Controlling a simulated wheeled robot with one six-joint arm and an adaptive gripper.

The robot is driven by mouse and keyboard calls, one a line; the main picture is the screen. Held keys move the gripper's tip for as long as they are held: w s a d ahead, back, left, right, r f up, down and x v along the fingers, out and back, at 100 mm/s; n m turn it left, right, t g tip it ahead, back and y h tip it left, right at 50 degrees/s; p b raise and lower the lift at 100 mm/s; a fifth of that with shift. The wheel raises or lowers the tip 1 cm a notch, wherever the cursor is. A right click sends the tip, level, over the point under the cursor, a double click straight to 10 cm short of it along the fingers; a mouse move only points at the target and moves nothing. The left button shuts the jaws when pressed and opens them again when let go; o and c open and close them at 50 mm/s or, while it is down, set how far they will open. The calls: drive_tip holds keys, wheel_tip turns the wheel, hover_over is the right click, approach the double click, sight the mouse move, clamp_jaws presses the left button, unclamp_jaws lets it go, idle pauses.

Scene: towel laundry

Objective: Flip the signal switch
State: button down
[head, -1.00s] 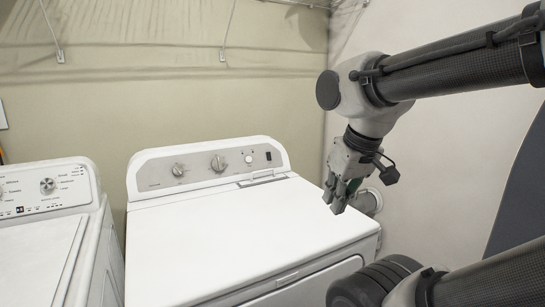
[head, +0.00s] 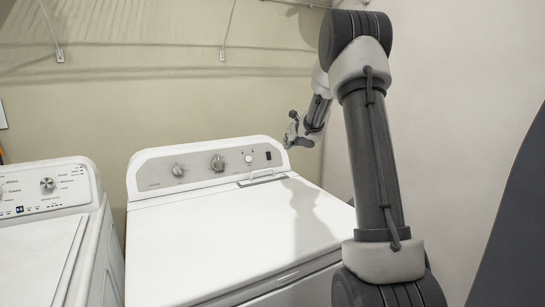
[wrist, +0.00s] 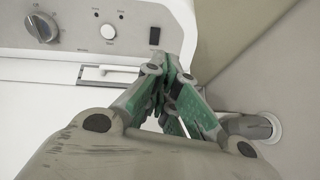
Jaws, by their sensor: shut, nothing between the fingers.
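The signal switch, a small dark rocker (head: 268,155), is at the right end of the white dryer's control panel (head: 205,172). In the wrist view the switch (wrist: 155,36) shows just above and left of my fingertips. My gripper (head: 288,141) is beside the panel's right end, close to the switch. In the wrist view its green-padded fingers (wrist: 172,68) are shut with nothing between them. A small gap shows between the fingertips and the switch, and I cannot tell the depth between them.
The panel also has a round white button (wrist: 108,31) and grey knobs (wrist: 42,27). A lint-screen handle (wrist: 100,72) lies below them. A second white machine (head: 45,230) stands left. A wall pipe (wrist: 250,127) and the side wall are close on the right. The dryer top (head: 220,235) is clear.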

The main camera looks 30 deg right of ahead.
drive_tip(key=shift+w+f+n+y, duration=0.2)
drive_tip(key=shift+w+f+n, duration=0.2)
drive_tip(key=shift+f+n, duration=0.2)
drive_tip(key=shift+w+f+n+y, duration=0.2)
drive_tip(key=shift+w+f+n, duration=0.15)
drive_tip(key=shift+f+n, duration=0.25)
approach(269, 157)
drive_tip(key=x, duration=0.5)
drive_tip(key=shift+s+d+f, duration=0.15)
drive_tip(key=shift+w+f, duration=0.2)
drive_tip(key=shift+w, duration=0.55)
